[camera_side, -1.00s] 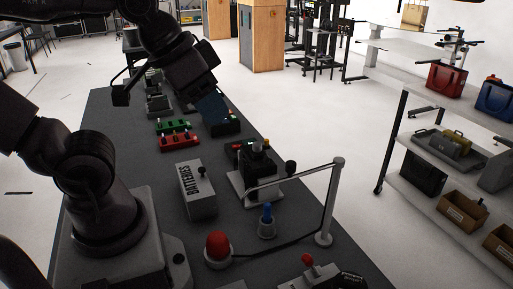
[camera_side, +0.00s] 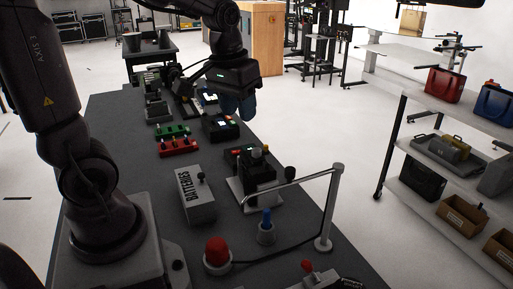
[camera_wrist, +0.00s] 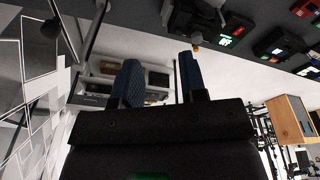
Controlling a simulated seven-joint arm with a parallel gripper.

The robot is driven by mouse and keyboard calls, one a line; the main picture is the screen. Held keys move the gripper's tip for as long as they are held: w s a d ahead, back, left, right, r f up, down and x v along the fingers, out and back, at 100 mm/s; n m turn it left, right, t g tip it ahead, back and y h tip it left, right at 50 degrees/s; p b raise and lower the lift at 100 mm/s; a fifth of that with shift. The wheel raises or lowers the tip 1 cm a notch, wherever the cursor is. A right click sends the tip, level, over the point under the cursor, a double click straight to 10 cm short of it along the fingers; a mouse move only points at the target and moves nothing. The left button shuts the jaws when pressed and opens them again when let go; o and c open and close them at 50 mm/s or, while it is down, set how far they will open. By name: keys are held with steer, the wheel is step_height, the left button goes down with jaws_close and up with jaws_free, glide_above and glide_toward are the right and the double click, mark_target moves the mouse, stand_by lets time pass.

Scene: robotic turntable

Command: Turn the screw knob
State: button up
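My gripper (camera_side: 240,108) is above the right edge of the dark table, tilted, with its blue fingers above and right of the devices. In the wrist view its two blue fingers (camera_wrist: 160,68) are apart with nothing between them. I cannot tell for sure which part is the screw knob. Candidates are a blue knob on a pale round base (camera_side: 266,219), a dark round knob (camera_side: 290,173) near a metal rail, and a large red knob (camera_side: 217,250). They stand nearer the camera than my gripper, which touches none of them.
The table (camera_side: 115,125) carries a grey batteries box (camera_side: 196,196), a dark device with lit buttons (camera_side: 219,127), and red (camera_side: 178,146) and green (camera_side: 171,131) switch blocks. A metal post with a rail (camera_side: 331,205) rises at the right edge. Shelves (camera_side: 450,165) stand right, across clear floor.

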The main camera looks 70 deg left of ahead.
mark_target(257, 149)
steer(key=w+a+f+n+g, duration=0.2)
steer(key=w+a+f+n, duration=0.4)
steer(key=w+a+n, duration=0.5)
steer(key=f, duration=0.4)
steer(key=s+f+n, duration=0.1)
steer(key=f, duration=0.3)
steer(key=s+a+f+n, duration=0.1)
steer(key=f, duration=0.3)
steer(key=shift+a+f, duration=0.1)
steer(key=c, duration=0.7)
